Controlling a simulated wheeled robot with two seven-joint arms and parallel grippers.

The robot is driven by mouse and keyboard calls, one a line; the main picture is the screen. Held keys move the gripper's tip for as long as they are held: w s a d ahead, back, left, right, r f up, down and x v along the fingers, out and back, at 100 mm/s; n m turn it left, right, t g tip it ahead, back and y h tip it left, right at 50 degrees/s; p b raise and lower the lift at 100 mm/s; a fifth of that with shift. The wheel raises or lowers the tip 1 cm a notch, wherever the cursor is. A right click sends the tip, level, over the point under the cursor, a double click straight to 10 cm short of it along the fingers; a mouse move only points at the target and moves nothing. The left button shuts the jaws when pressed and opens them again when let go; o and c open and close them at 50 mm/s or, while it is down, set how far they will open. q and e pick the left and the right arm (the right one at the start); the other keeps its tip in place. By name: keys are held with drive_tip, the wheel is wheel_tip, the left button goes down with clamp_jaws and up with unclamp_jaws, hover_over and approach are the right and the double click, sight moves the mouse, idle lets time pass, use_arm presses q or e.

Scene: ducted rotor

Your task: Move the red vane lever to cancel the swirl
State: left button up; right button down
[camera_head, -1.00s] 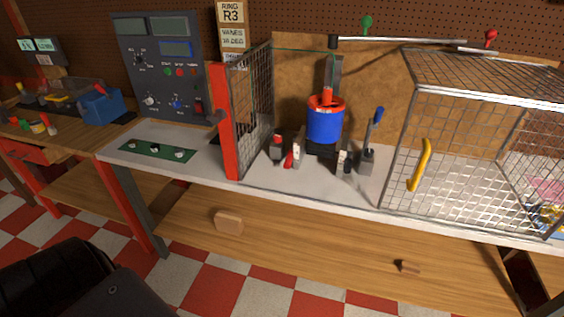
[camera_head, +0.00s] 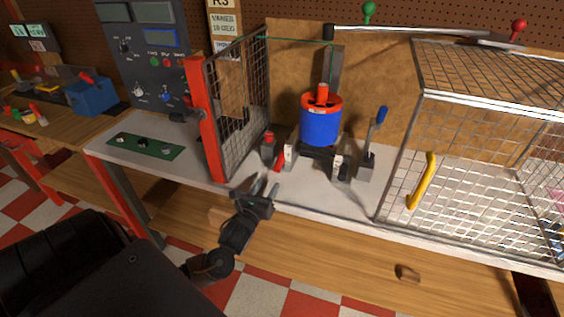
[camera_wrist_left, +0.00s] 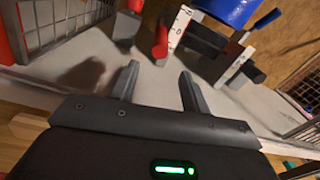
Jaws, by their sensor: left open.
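The red vane lever (camera_head: 279,162) stands at the front left of the blue ducted rotor (camera_head: 319,127), beside a white marked plate (camera_head: 289,155). In the left wrist view the lever (camera_wrist_left: 160,41) is ahead of the fingertips, next to the white plate (camera_wrist_left: 179,28). My left gripper (camera_head: 269,182) is open and empty over the front edge of the bench. It is just short of the lever, apart from it. In the left wrist view the gripper (camera_wrist_left: 159,73) has its two fingers spread. My right gripper is not in view.
A mesh panel with a red post (camera_head: 203,120) stands left of the lever. A grey block with a red top (camera_head: 269,145) is close behind. A blue-handled lever (camera_head: 376,130) stands right of the rotor. A wire cage with a yellow handle (camera_head: 422,182) is at right.

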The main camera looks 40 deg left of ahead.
sight(275, 172)
use_arm(q)
drive_tip(key=shift+w+d, duration=0.25)
drive_tip(key=shift+w, duration=0.2)
drive_tip(key=shift+s+a+r, duration=0.1)
drive_tip(key=shift+a+r, duration=0.05)
drive_tip(key=shift+r, duration=0.05)
drive_tip(key=x, duration=0.2)
drive_tip(key=p+x, duration=0.1)
drive_tip(key=shift+w+a+r, duration=0.1)
drive_tip(key=shift+w+a, duration=0.15)
drive_tip(key=shift+a, duration=0.15)
drive_tip(key=x, duration=0.5)
drive_tip(key=shift+w+p, duration=0.1)
drive_tip(key=shift+p, duration=0.2)
drive_tip(key=shift+w, duration=0.3)
drive_tip(key=shift+w+a+f, duration=0.1)
drive_tip(key=shift+w+f, duration=0.15)
drive_tip(key=shift+w, duration=0.05)
drive_tip(key=shift+c, duration=0.8)
clamp_jaws()
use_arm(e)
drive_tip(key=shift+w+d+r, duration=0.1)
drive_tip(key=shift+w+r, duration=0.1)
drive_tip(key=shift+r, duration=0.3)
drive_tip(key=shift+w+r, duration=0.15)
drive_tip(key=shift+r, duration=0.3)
